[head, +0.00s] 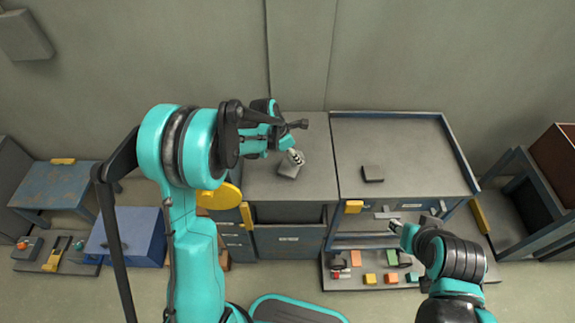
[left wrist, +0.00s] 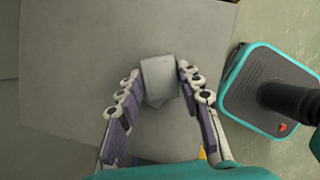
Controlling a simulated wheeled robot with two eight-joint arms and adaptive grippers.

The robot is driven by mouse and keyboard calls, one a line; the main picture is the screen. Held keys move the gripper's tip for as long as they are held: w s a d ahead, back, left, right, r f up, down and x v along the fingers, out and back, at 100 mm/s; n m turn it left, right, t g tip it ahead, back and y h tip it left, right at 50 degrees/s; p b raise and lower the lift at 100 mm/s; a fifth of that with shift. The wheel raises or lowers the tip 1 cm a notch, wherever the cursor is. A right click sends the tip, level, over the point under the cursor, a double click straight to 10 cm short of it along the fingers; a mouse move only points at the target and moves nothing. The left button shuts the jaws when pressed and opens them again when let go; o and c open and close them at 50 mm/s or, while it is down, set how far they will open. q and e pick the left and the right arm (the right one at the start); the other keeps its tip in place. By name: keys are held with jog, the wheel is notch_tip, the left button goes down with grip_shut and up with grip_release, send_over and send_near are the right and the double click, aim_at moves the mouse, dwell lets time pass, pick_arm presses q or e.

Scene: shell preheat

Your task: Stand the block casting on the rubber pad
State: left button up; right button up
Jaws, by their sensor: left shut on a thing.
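The block casting is a pale grey block (head: 288,171) at the left worktop, under my left gripper. My left gripper (head: 295,157) is shut on it. In the left wrist view the block (left wrist: 159,80) sits between the two fingers of the left gripper (left wrist: 160,92). Whether it touches the worktop I cannot tell. A small dark, low slab (head: 372,174) lies on the right worktop; it looks like the rubber pad. My right gripper (head: 396,227) is in front of the right bench, away from both; its jaws are too small to read.
The left worktop (head: 315,135) and right worktop (head: 420,150) stand side by side, the right one with a raised blue rim. The right worktop is otherwise clear. A lower shelf (head: 340,284) holds several coloured blocks. A blue cabinet (head: 130,237) stands at the left.

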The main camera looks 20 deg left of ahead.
aim_at(288, 168)
pick_arm(q)
jog(key=a+f, duration=0.1)
jog(key=w+a+f, duration=0.1)
jog(key=shift+a+b, duration=0.35)
jog(key=shift+a, duration=0.05)
jog(key=shift+f+b, duration=0.9)
jog(key=shift+f, duration=0.95)
jog(key=shift+s, duration=0.1)
jog(key=shift+f, duration=0.15)
jog(key=o, duration=1.3)
jog(key=shift+c, duration=0.2)
